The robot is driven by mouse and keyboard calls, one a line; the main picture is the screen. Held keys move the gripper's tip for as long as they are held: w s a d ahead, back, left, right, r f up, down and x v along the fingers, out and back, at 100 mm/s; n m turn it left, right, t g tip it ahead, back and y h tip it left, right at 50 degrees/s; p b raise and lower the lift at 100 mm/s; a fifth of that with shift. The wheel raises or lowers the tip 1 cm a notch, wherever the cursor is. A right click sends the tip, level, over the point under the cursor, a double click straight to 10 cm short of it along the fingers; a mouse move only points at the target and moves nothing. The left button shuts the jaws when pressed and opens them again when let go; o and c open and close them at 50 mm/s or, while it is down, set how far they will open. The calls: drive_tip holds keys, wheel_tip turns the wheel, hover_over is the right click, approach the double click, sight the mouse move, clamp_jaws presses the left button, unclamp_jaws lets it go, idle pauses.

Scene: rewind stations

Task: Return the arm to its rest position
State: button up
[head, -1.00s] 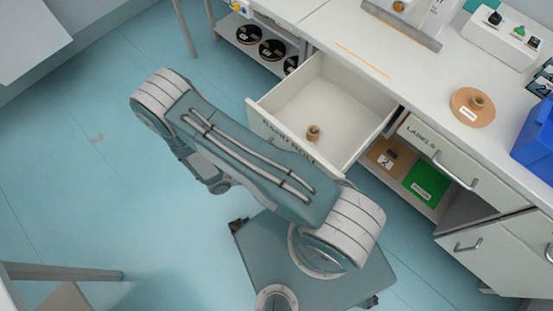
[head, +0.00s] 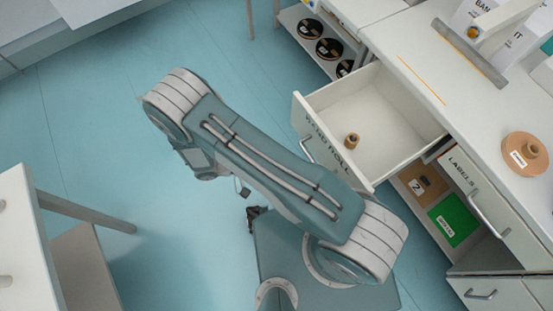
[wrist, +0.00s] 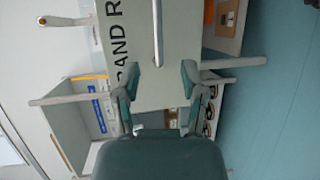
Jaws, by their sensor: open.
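A bench (head: 440,60) runs along the right with a tan disc (head: 525,153) on it. Black reels (head: 329,49) sit on a shelf below. A closed labels drawer (head: 474,190) is beside the open one. Another table (head: 20,240) is at left; floor between is clear.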

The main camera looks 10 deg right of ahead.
idle(0.3)
drive_tip(key=w+d+r+m+g+y, duration=0.15)
drive_tip(key=r+y, duration=0.35)
drive_tip(key=r, duration=0.6)
drive_tip(key=w+d+r+m+g+y, duration=0.15)
drive_tip(key=r+y, duration=0.35)
drive_tip(key=r, duration=0.6)
drive_tip(key=s+d+r+n+t+y, duration=0.1)
drive_tip(key=s+d+r+t+y, duration=0.2)
drive_tip(key=r, duration=0.6)
drive_tip(key=s+d+r+n+t+y, duration=0.1)
drive_tip(key=s+d+r+t+y, duration=0.2)
drive_tip(key=r, duration=0.6)
drive_tip(key=s+d+t, duration=0.2)
drive_tip(key=shift+r+t, duration=0.2)
drive_tip(key=shift+t, duration=0.1)
drive_tip(key=shift+s+d, duration=0.15)
